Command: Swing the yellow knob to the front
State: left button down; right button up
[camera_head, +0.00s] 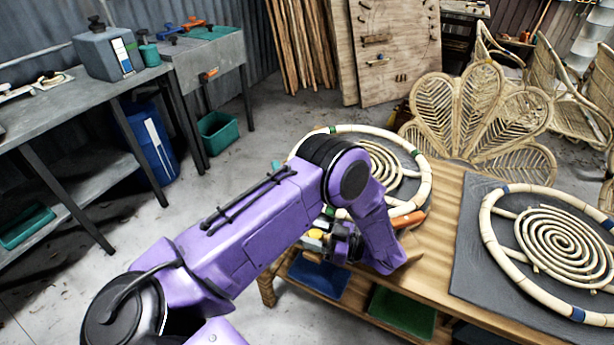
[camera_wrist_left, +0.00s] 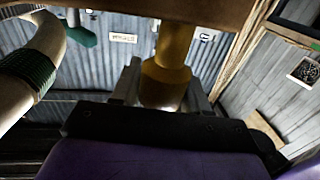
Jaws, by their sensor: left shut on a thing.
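The yellow knob (camera_wrist_left: 168,72) stands between the two fingers of my left gripper (camera_wrist_left: 165,95) in the left wrist view. It has a narrower neck and a wider rounded part, with a wooden surface beyond it. My left gripper is shut on it. In the head view my purple left arm reaches in from the left, and the left gripper (camera_head: 340,243) is at the near left edge of the wooden table (camera_head: 425,262). A small yellow part (camera_head: 315,234) shows beside it there, but the arm hides most of this area. My right gripper is not in view.
A rattan ring with a spiral (camera_head: 420,185) lies behind my left arm. Another ring (camera_head: 488,222) lies on a dark mat (camera_head: 475,278) at right. A rattan chair back (camera_head: 480,110) stands behind the table. Blue (camera_head: 318,276) and green (camera_head: 400,312) bins sit below.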

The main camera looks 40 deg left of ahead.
pick_arm(q)
jog(key=c, duration=0.7)
grip_release()
jog(key=shift+o, duration=0.2)
jog(key=shift+d, duration=0.1)
jog(key=b+v, duration=0.3)
jog(key=v, duration=0.7)
jog(key=shift+d+b, duration=0.15)
jog(key=shift+b, duration=0.2)
jog(key=shift+d, duration=0.1)
